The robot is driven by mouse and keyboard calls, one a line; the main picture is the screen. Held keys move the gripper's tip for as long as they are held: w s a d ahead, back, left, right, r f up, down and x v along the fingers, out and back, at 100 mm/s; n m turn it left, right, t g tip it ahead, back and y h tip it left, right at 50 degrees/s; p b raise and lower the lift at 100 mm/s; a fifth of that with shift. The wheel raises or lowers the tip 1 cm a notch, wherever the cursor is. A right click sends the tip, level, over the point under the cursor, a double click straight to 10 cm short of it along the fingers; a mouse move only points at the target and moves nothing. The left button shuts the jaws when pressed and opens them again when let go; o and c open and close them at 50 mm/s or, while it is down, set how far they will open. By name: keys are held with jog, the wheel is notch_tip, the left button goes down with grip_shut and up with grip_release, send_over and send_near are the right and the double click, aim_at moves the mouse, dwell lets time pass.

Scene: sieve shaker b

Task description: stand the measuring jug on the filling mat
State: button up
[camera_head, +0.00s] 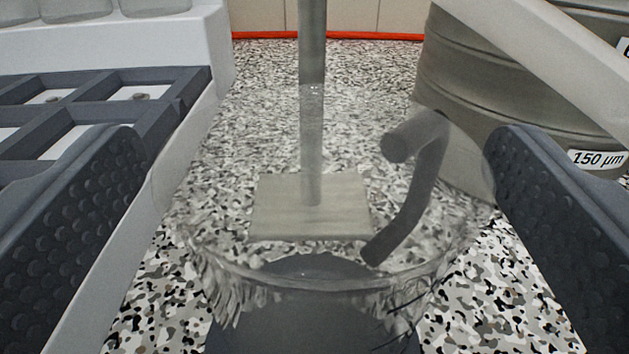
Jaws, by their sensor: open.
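The measuring jug (240,268) is clear, with a dark grey handle (410,190) towards the right. It stands between the two dark, dimpled fingers of my gripper (320,150), which are spread wide on its left and right. The fingers look close to the jug's sides; I cannot tell whether either touches. A dark grey rounded shape (310,325) shows at the bottom of the picture, through or below the jug. I cannot tell whether it is the filling mat or part of my gripper. No other mat is clearly seen.
A metal post (313,45) on a pale base plate (270,215) shows behind the jug. A stack of metal sieves (480,80), labelled 150 µm, is close at right. A dark compartment tray (150,82) and a white block with glass jars (130,40) are at left.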

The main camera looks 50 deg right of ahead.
jog(key=b+v, duration=0.1)
jog(key=v, duration=0.5)
jog(key=shift+s+a+f, duration=0.1)
jog(key=shift+a, duration=0.05)
jog(key=b+v, duration=0.2)
jog(key=b, duration=0.5)
jog(key=shift+s+a, duration=0.2)
jog(key=shift+s, duration=0.05)
